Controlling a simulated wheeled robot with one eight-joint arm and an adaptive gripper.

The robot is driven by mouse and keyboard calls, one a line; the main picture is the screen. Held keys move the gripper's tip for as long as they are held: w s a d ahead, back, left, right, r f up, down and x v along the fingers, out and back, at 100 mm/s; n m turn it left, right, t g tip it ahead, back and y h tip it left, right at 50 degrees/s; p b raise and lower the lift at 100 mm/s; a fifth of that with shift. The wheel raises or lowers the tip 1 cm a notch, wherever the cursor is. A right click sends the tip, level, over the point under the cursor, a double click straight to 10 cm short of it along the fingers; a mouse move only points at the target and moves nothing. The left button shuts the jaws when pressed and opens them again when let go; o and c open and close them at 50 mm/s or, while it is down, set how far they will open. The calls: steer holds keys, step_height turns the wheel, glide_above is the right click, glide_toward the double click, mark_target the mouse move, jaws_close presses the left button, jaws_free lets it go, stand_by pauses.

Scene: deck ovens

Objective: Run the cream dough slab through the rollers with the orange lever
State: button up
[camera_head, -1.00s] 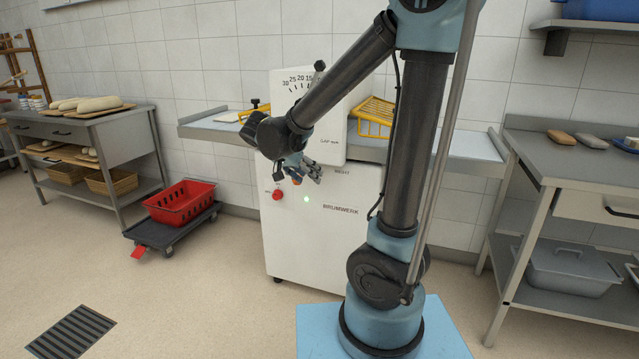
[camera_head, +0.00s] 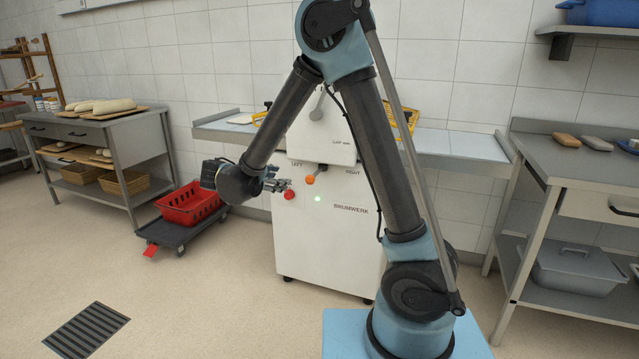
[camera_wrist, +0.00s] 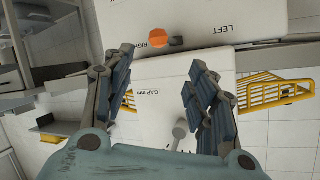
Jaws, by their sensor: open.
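The dough sheeter (camera_head: 335,235) is a white cabinet marked BRUMWERK, with LEFT and RIGHT labels. Its lever with an orange knob (camera_head: 310,180) sits between the labels; the knob also shows in the wrist view (camera_wrist: 158,37). I cannot tell which way the lever is set. My gripper (camera_head: 284,185) is open and empty, in front of the cabinet and left of the knob. In the wrist view its spread fingers (camera_wrist: 158,78) stand either side of the GAP panel, apart from the knob. A pale flat slab (camera_head: 241,119), apparently the cream dough, lies on the left wing table (camera_head: 212,131).
A red knob (camera_head: 289,195) sits close below the gripper. Yellow guards (camera_head: 407,117) stand over the wing tables. A red crate (camera_head: 187,207) on a dolly is at left, a steel bench (camera_head: 590,165) at right.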

mark_target(308, 180)
steer(key=x, duration=1.8)
steer(key=shift+s+d+r, duration=0.15)
steer(key=shift+d, duration=0.2)
